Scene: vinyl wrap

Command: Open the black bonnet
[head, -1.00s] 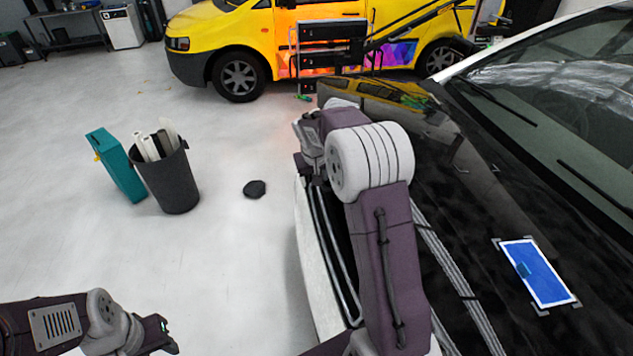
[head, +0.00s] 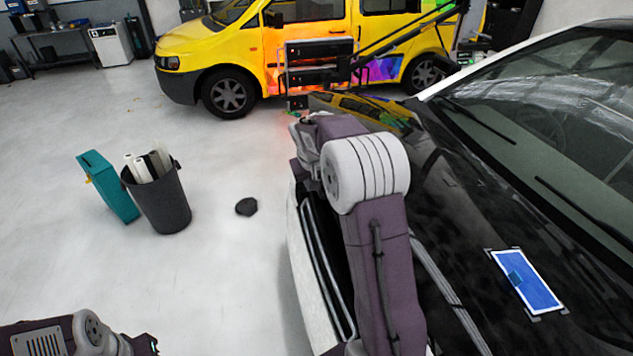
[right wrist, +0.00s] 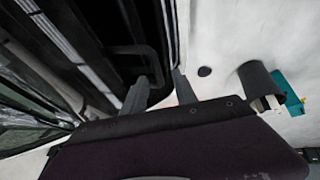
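The black bonnet (head: 455,235) fills the right side of the head view, glossy, with a blue panel in a white border on it. A dark gap shows along its front edge; I cannot tell how far it is raised. My right arm reaches over this edge, and its fingertips are hidden in the head view. In the right wrist view my right gripper (right wrist: 159,92) has its two fingers apart, with the car's front edge beyond them; contact is unclear. My left gripper (head: 147,345) is at the bottom left of the head view, cut off, away from the car.
A dark bin with white rolls (head: 165,200) and a teal case (head: 108,187) stand on the floor at left. A small dark object (head: 246,207) lies nearer the car. A yellow van (head: 300,50) and a black cart (head: 320,68) are behind. The floor at left is mostly clear.

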